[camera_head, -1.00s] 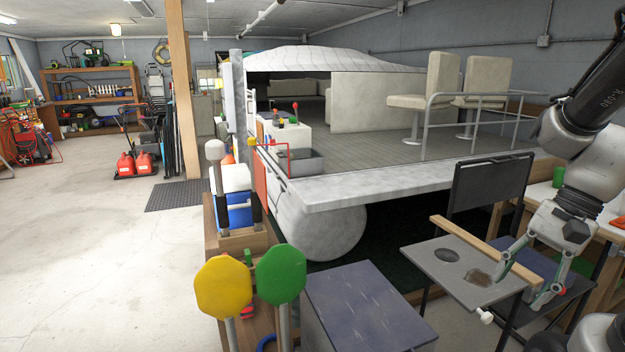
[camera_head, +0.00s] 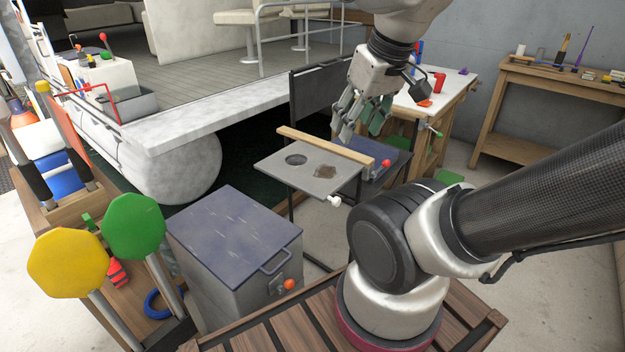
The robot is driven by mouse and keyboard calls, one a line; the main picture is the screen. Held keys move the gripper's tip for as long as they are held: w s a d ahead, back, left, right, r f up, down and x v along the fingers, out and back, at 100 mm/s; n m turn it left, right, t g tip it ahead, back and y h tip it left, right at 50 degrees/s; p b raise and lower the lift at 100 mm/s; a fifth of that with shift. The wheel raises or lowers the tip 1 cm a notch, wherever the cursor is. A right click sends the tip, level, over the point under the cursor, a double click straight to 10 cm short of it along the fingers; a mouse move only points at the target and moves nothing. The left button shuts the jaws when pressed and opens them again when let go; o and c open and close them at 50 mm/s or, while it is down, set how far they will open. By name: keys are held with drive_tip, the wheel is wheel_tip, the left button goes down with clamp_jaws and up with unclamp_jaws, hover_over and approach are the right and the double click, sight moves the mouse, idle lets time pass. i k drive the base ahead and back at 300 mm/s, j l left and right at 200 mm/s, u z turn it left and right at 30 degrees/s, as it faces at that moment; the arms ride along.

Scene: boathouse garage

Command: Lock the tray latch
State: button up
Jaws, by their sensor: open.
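The grey tray (camera_head: 268,163) is a flat board with a round hole and a brown stain, set in front of a dark folding chair (camera_head: 303,105). A white knob (camera_head: 334,200) sticks out at its near right corner; this may be the latch, but I cannot tell its lock state. A wooden bar (camera_head: 322,145) runs along the tray's far edge, with a small red knob (camera_head: 386,163) near its right end. My gripper (camera_head: 359,133) is open and empty, pointing down above the bar's right part, apart from the white knob.
A grey box (camera_head: 222,285) with a blue lid and an orange knob (camera_head: 290,285) stands in front of the tray. Yellow (camera_head: 68,263) and green (camera_head: 135,226) paddles stand at left. A white-topped workbench (camera_head: 443,93) stands behind my gripper. A boat deck (camera_head: 190,125) lies behind left.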

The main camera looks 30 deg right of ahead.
sight(385, 163)
drive_tip(key=l+z, duration=0.15)
drive_tip(key=z, duration=0.25)
drive_tip(key=i+l+z, duration=0.1)
drive_tip(key=z, duration=0.25)
drive_tip(key=i+l+z, duration=0.1)
drive_tip(key=z, duration=0.3)
drive_tip(key=i+l+u, duration=0.15)
drive_tip(key=i, duration=0.25)
drive_tip(key=i+l+u, duration=0.1)
drive_tip(key=u, duration=0.15)
drive_tip(key=i+l+u, duration=0.1)
drive_tip(key=u, duration=0.2)
